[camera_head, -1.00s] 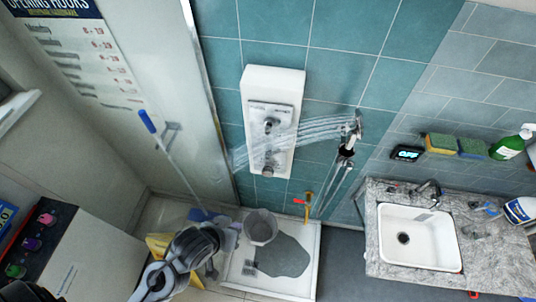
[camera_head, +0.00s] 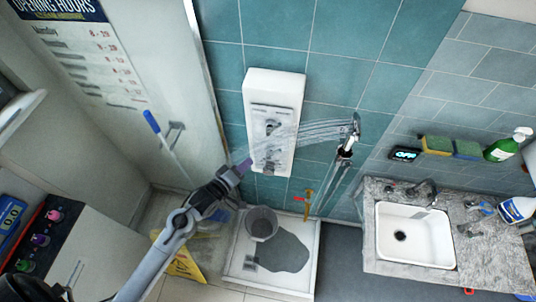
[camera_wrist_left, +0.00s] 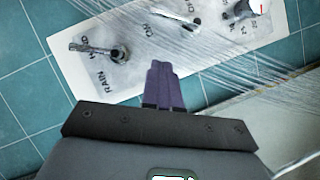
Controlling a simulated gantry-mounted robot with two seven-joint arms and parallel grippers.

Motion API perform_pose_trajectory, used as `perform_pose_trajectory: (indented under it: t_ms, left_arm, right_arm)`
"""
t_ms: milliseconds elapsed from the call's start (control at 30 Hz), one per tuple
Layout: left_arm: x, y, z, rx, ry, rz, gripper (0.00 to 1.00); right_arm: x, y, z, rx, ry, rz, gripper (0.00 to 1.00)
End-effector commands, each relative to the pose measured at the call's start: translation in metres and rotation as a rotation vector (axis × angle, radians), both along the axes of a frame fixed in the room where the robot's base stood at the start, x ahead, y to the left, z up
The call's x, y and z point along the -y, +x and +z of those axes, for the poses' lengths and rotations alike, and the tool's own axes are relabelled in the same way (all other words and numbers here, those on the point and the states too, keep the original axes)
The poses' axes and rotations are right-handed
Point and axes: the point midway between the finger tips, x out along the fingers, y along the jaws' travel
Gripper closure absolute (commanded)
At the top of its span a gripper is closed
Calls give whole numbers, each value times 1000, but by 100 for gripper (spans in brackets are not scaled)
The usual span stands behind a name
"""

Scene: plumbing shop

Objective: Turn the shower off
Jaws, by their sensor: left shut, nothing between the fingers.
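The white shower panel (camera_head: 288,87) hangs on the teal tiled wall with metal controls down its front. The shower head (camera_head: 355,126) on the right sprays water leftward across the panel. My left gripper (camera_head: 243,166) is at the panel's lower left edge, its purple fingers shut and empty. In the left wrist view, the closed fingers (camera_wrist_left: 160,82) point at the panel's lower edge, between a metal lever knob (camera_wrist_left: 118,54) by the word RAIN and another control (camera_wrist_left: 178,14). Contact with the panel cannot be told. A further control (camera_wrist_left: 243,9) is at upper right, behind water streaks.
A grey bucket (camera_head: 261,223) stands on the white shower tray (camera_head: 290,287) beside a puddle. A blue-handled squeegee (camera_head: 152,122) is at the left wall, with a yellow floor sign (camera_head: 185,266) below. A sink (camera_head: 400,258) in a stone counter is on the right.

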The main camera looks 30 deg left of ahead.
Motion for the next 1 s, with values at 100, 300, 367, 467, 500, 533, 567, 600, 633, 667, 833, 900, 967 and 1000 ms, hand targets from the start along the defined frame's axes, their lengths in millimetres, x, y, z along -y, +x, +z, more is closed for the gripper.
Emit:
perform_pose_trajectory:
  t_ms: [100, 300, 367, 467, 500, 533, 567, 600, 633, 667, 833, 900, 967, 1000]
  left_arm:
    - [3, 23, -6, 2, 1, -1, 100]
    - [7, 57, -21, 4, 0, -1, 100]
    - [8, 66, -23, 3, 0, -2, 100]
    - [15, 75, -28, 0, -1, -2, 100]
    - [17, 77, -30, 1, -1, 0, 100]
    - [20, 79, -31, 2, 0, -1, 100]
    - [22, 81, -31, 1, -1, -2, 100]
    - [25, 82, -33, 1, 1, -2, 100]
    - [26, 84, -34, 1, 1, -2, 100]
    - [28, 85, -35, 1, 1, -2, 100]
    - [34, 90, -37, 1, 1, -1, 100]
    - [35, 90, -37, 0, 1, -1, 100]
    - [36, 91, -37, 0, 1, -1, 100]
    - [36, 91, -37, 0, 1, -1, 100]
  right_arm:
    - [0, 0, -5, 0, 0, 0, 37]
    - [0, 0, -42, -1, 0, 0, 37]
    - [0, 0, -50, -3, 0, 0, 37]
    - [0, 0, -62, -3, 0, 0, 37]
    - [0, 0, -66, -2, 0, 0, 37]
    - [0, 0, -68, -2, 0, 0, 37]
    - [0, 0, -71, -2, 0, 0, 37]
    - [0, 0, -74, -2, 0, 0, 37]
    - [0, 0, -76, -2, 0, 0, 37]
    - [0, 0, -78, -2, 0, 0, 37]
    - [0, 0, -84, -1, 0, 0, 37]
    - [0, 0, -84, -1, 0, 0, 37]
    - [0, 0, -85, 0, 0, 0, 37]
    - [0, 0, -84, 0, 0, 0, 37]
